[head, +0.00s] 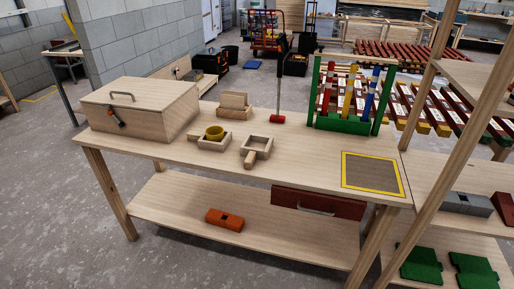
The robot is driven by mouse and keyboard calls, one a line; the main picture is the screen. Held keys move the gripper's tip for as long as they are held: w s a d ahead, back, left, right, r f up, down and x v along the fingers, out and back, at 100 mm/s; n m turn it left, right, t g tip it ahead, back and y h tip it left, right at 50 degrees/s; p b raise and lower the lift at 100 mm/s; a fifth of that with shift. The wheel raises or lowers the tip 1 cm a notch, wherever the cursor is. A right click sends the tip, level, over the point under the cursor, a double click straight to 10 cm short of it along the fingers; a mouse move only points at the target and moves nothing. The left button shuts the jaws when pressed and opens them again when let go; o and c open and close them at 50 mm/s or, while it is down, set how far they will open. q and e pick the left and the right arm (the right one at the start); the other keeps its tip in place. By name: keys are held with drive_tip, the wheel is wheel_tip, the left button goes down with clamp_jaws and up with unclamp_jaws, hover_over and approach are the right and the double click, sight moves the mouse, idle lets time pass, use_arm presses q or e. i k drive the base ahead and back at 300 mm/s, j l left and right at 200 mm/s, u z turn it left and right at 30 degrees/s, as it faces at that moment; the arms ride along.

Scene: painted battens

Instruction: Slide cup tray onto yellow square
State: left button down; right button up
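The cup tray (214,145) is a small square wooden tray near the middle of the table. A yellow ring-shaped cup (214,132) sits in it. The yellow square (372,175) is a yellow outline around a dark grey-brown patch at the right end of the tabletop, and it is empty. The tray is well to the left of the square. Neither of my grippers shows in the head view.
A second wooden tray (258,146) with a handle lies between the cup tray and the square. A coloured rack (343,123) stands behind the square. A lidded wooden box (142,108) fills the table's left end.

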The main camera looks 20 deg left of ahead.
sight(255, 146)
drive_tip(key=i+j+z, duration=0.25)
drive_tip(key=j, duration=0.4)
drive_tip(key=j+z, duration=0.25)
drive_tip(key=j, duration=0.35)
drive_tip(key=j+z, duration=0.2)
drive_tip(key=j, duration=0.45)
